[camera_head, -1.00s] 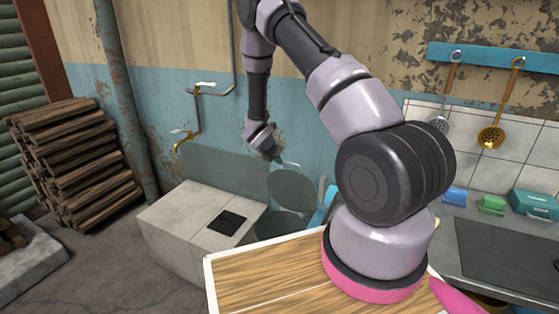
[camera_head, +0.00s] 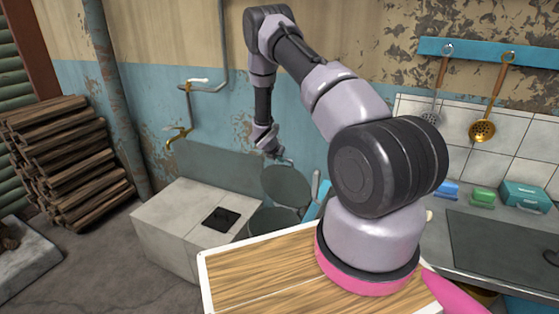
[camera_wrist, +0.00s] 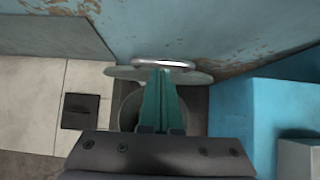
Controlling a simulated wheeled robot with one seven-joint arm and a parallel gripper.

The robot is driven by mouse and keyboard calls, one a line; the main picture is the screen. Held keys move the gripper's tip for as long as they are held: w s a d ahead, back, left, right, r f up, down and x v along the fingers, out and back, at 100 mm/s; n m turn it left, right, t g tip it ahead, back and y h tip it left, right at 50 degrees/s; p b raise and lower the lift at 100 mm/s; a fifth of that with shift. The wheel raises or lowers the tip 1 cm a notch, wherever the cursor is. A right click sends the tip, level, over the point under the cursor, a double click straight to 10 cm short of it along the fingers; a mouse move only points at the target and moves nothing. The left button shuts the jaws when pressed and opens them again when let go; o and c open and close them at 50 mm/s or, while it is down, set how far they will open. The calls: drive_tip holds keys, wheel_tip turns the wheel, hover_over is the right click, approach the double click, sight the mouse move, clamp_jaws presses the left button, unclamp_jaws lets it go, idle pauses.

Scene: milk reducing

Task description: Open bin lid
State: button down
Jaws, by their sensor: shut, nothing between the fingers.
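The bin (camera_head: 270,221) is a grey-green round container beside the pale block. Its lid (camera_head: 286,186) is raised and tilted up at the back, near the wall, with the bin mouth showing below. In the wrist view the lid (camera_wrist: 192,77) shows nearly edge-on with a silver handle (camera_wrist: 163,63). The bin opening (camera_wrist: 128,110) shows behind my fingers. My gripper (camera_head: 281,157) is at the lid's top edge. In the wrist view its teal fingers (camera_wrist: 162,72) are together and empty, with the tips just at the handle. I cannot tell whether they touch it.
A pale tiled block (camera_head: 184,222) with a dark square opening stands left of the bin. A blue object (camera_wrist: 258,120) stands close on the right. A wooden-topped board (camera_head: 265,270) is in the foreground. The wall is close behind the lid.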

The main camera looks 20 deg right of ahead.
drive_tip(key=shift+d, duration=0.1)
drive_tip(key=w+d, duration=0.7)
drive_tip(key=shift+w+r, duration=0.15)
drive_tip(key=shift+w, duration=0.05)
